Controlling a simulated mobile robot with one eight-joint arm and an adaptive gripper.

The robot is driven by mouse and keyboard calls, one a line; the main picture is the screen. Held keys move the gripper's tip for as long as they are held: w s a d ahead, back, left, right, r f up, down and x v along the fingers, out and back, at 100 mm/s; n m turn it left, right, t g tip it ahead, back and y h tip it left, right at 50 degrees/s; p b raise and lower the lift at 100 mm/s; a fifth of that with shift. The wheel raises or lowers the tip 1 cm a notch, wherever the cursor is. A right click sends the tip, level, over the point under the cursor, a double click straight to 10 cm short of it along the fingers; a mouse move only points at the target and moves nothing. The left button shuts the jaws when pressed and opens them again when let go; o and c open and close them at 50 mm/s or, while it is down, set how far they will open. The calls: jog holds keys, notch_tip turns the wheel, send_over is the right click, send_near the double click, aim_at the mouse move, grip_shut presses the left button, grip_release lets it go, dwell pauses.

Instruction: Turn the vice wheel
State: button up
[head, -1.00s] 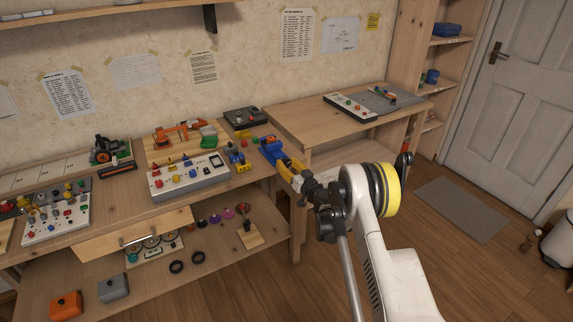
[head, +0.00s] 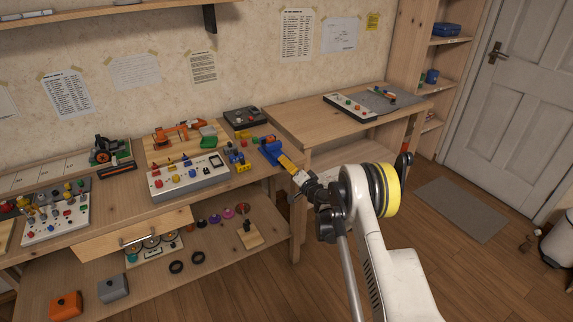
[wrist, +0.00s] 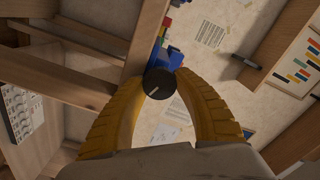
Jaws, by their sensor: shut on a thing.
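The blue vice (head: 270,150) stands at the right end of the long workbench; part of its blue body also shows in the wrist view (wrist: 172,56), beyond the wheel. The vice wheel (wrist: 160,84) is a dark round knob with a pale line on its face. My gripper (head: 283,160) reaches the vice from the front right. In the wrist view its two yellow fingers (wrist: 165,76) are shut on the wheel, one at each side. In the head view the wheel is hidden behind the fingers.
A grey panel with coloured knobs (head: 190,177) and small yellow and blue parts (head: 238,158) are left of the vice. A second table (head: 300,125) is to the right, behind my arm. The lower shelf holds rings and boxes. Floor at the right is mostly clear.

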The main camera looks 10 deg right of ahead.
jog(key=m, duration=0.5)
jog(key=shift+m, duration=0.3)
jog(key=m, duration=0.5)
jog(key=shift+m, duration=0.4)
jog(key=o, duration=1.2)
jog(key=shift+f, duration=0.1)
jog(key=v, duration=0.7)
jog(key=shift+s, duration=0.2)
